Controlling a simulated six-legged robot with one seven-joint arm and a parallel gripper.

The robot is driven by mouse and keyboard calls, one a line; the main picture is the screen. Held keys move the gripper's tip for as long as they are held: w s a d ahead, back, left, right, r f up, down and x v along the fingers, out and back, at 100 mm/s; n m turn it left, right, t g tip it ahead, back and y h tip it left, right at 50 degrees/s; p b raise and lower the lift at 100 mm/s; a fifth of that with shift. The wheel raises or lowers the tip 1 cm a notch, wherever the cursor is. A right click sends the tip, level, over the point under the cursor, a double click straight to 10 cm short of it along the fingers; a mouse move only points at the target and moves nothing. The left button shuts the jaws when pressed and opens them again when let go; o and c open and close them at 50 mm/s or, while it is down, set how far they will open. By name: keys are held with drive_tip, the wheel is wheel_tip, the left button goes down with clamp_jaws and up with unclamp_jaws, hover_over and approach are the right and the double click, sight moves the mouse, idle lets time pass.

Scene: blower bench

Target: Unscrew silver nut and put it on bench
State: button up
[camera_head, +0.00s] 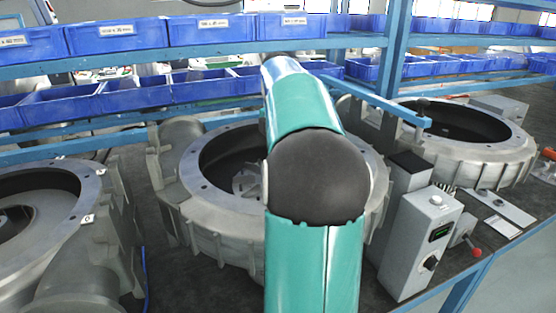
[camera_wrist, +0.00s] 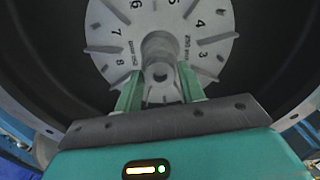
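In the wrist view, a silver nut-like piece (camera_wrist: 160,73) shows at the near end of the grey hub (camera_wrist: 158,48) in the middle of a numbered impeller (camera_wrist: 115,20). My gripper (camera_wrist: 159,80) is open, with one green finger on each side of this piece. A gap shows on both sides, and I cannot tell how far the fingertips are from it in depth. In the head view, the impeller (camera_head: 246,183) sits inside the middle blower housing (camera_head: 225,215). My green arm hides my gripper and the nut there.
Other housings stand at left (camera_head: 75,235) and right (camera_head: 470,155). A grey control box (camera_head: 420,240) stands right of the middle housing. Blue bins (camera_head: 210,30) line the shelves behind. Dark bench top (camera_head: 195,285) shows in front of the middle housing.

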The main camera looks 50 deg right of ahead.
drive_tip(key=m, duration=0.6)
drive_tip(key=shift+m, duration=0.3)
drive_tip(key=m, duration=0.6)
